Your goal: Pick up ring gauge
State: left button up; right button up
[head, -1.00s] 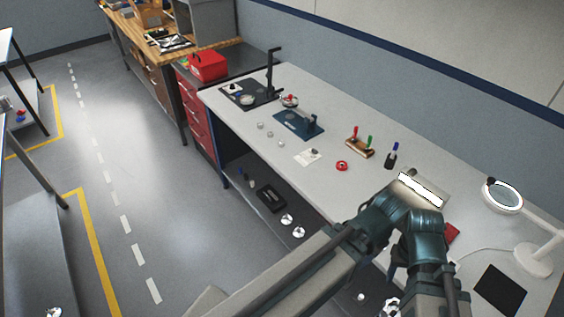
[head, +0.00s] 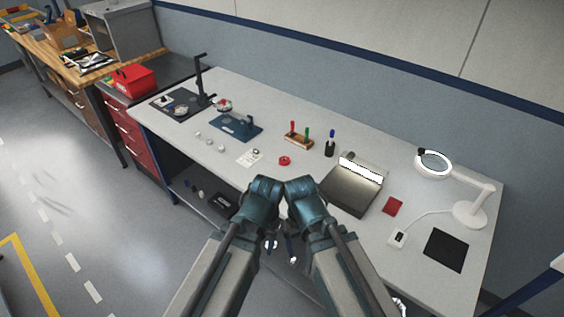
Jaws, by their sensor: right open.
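A small red ring (head: 285,160) lies flat on the light grey workbench (head: 310,166), near the middle. It may be the ring gauge, but it is too small to be sure. My right gripper (head: 291,243) shows only as a small dark part between my two arms, low in front of the bench edge. It is open, with nothing seen in it, and well apart from the ring. My left arm comes up from the bottom, and its gripper is hidden. Several small silver pieces (head: 209,141) lie to the left of the ring.
A white card (head: 249,158) with a small part lies left of the ring. A blue fixture (head: 238,127), wooden rack (head: 298,139), black marker holder (head: 330,147), metal box with a bright top (head: 350,188), red pad (head: 392,207) and magnifier lamp (head: 470,212) stand on the bench.

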aim_at(287, 160)
jog(key=i+j+z, duration=0.1)
jog(key=i+j, duration=1)
